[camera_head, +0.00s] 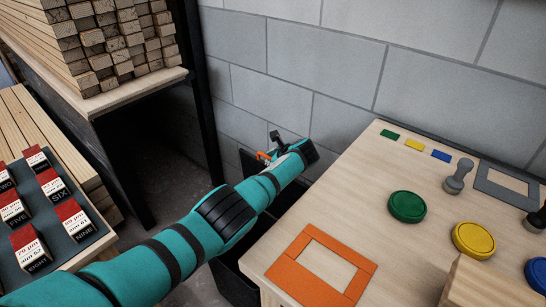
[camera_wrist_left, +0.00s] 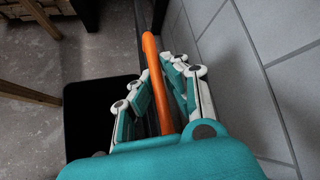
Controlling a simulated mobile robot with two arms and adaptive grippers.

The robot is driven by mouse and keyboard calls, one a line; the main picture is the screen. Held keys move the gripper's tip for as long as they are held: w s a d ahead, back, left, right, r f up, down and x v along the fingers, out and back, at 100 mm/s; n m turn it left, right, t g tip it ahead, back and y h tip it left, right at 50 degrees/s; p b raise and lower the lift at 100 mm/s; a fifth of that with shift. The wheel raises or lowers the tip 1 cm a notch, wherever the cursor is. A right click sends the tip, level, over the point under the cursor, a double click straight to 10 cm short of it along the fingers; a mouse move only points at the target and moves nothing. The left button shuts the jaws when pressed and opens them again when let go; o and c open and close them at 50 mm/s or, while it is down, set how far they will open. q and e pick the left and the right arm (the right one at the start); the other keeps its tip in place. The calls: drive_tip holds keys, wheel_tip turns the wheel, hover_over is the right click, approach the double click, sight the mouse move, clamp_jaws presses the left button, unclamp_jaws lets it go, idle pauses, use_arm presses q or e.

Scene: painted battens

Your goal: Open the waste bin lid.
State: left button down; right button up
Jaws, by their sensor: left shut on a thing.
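The black waste bin (camera_head: 232,284) stands on the floor between the two benches, largely hidden behind my left arm. In the left wrist view its dark open top (camera_wrist_left: 90,115) shows at the left. A dark panel, seemingly the lid (camera_head: 250,164), stands steeply raised near the wall. An orange handle bar (camera_wrist_left: 156,75) runs along it; a bit of orange also shows in the head view (camera_head: 263,156). My left gripper (camera_head: 273,148) is shut on the orange handle, with its fingers on both sides of the bar. My right gripper is out of view.
A grey block wall (camera_head: 340,60) is close behind the bin. At right, a wooden table (camera_head: 350,205) bears coloured discs and an orange frame (camera_head: 300,288). At left are a timber stack (camera_head: 110,45) and a dark tray (camera_head: 80,205) with labelled blocks.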

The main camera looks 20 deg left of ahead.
use_arm(q)
drive_tip(key=shift+w+d, duration=0.15)
drive_tip(key=shift+w, duration=0.2)
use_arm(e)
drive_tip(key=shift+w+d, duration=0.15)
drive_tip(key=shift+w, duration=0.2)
use_arm(q)
drive_tip(key=c, duration=1.4)
unclamp_jaws()
drive_tip(key=shift+v, duration=3.75)
